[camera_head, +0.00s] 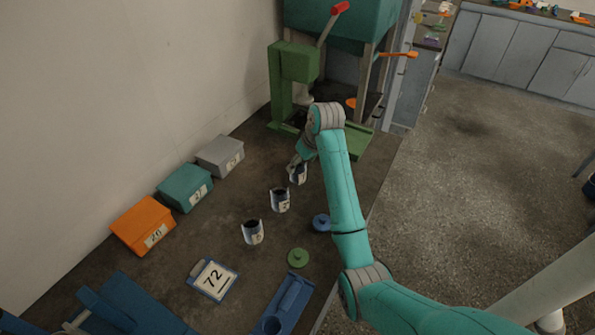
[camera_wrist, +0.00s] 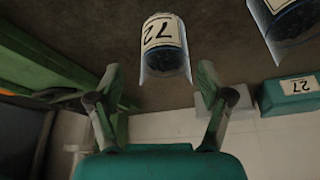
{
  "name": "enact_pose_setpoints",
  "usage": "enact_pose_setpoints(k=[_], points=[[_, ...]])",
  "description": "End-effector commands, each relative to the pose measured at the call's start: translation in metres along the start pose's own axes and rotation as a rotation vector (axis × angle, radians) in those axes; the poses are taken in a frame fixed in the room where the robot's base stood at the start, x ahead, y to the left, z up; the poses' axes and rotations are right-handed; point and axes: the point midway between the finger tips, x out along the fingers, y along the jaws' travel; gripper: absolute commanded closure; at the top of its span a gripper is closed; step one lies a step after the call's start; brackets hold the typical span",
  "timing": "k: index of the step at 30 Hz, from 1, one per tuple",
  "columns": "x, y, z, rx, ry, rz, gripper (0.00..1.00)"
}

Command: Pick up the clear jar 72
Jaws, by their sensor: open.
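The clear jar 72 (camera_wrist: 164,62) shows in the wrist view, with dark contents and a pale label reading 72, upside down in this view. My gripper (camera_wrist: 157,80) is open, with one finger to each side of the jar's near end; I see no finger touching it. In the head view the jar nearest my gripper (camera_head: 296,162) is the farthest of a row of three jars (camera_head: 298,178). My wrist partly hides it, and its label is too small to read there.
The other jars, a middle one (camera_head: 280,204) and a near one (camera_head: 252,236), stand in the row. Orange (camera_head: 140,222), teal (camera_head: 184,185) and grey (camera_head: 219,153) boxes line the wall. A green stand (camera_head: 285,90) rises behind. Blue (camera_head: 321,222) and green (camera_head: 298,258) lids lie right.

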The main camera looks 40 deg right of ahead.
Motion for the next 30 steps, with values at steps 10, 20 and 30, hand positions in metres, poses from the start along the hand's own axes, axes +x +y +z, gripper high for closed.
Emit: enact_pose_setpoints(k=[10,20,30], points=[[0.039,-0.006,-0.002,-0.001,-0.003,-0.002,0.21],[0.053,-0.006,-0.002,-0.001,0.001,0.000,0.21],[0.053,-0.006,-0.002,-0.001,0.000,0.000,0.86]])
